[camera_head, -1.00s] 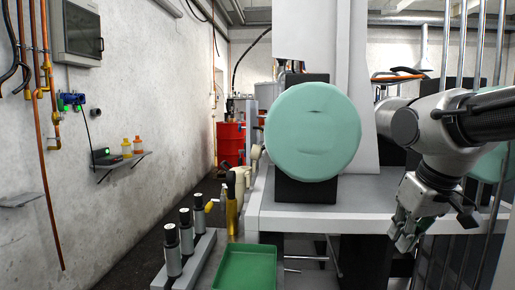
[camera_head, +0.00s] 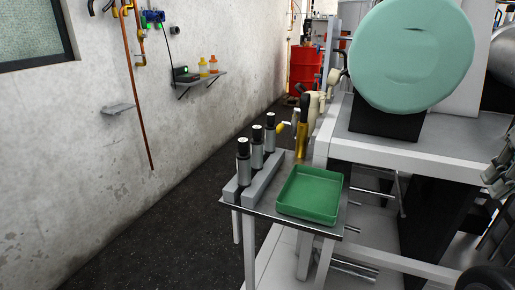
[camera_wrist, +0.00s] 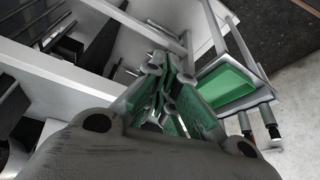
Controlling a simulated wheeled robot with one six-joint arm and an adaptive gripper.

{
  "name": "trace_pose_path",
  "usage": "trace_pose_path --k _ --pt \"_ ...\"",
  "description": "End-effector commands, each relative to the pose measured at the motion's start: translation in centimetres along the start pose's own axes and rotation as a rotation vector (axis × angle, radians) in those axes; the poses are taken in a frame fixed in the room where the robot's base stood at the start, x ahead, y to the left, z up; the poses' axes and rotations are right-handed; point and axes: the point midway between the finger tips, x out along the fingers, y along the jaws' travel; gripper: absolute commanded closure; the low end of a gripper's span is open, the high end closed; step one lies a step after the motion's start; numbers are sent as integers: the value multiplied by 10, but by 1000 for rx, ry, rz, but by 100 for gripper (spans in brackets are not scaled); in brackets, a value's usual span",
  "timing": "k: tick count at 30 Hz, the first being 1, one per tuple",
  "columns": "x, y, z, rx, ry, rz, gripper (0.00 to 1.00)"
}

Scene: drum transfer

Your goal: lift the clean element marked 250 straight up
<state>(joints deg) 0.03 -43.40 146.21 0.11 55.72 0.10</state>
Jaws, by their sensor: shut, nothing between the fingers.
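Several grey cylindrical elements with black tops stand upright in a row on the small side table. In the head view there is a near one (camera_head: 243,162), a middle one (camera_head: 257,147) and a far one (camera_head: 270,133). No 250 mark is readable, so I cannot tell which one it is, or which are clean. In the wrist view, two cylinders (camera_wrist: 245,124) show at the lower right, partly cut off by my own gripper body. My gripper (camera_wrist: 168,85), with green pads, is shut and empty, apart from the elements and left of them in the wrist view.
A green tray (camera_head: 312,193) lies right of the elements; it also shows in the wrist view (camera_wrist: 228,84). A grey rack (camera_head: 234,192) holds the cylinders. A yellow-handled tool (camera_head: 302,135) stands behind the tray. A large bench with a round green-faced drum (camera_head: 412,50) stands right. Floor left is clear.

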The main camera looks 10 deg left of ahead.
Motion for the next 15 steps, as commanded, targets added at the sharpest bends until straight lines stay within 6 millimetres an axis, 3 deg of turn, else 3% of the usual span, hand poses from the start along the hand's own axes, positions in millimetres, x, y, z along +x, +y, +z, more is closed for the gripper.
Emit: trace_pose_path --k 2,5,8,12,15 --pt "0 0 0 0 0 0 100" --pt "0 -1 -3 -3 -1 -1 84" --pt "0 -8 -23 -23 -4 -8 65" --pt "4 -39 -89 -87 -9 -27 40" --pt "16 -83 -149 -146 -9 -47 39"
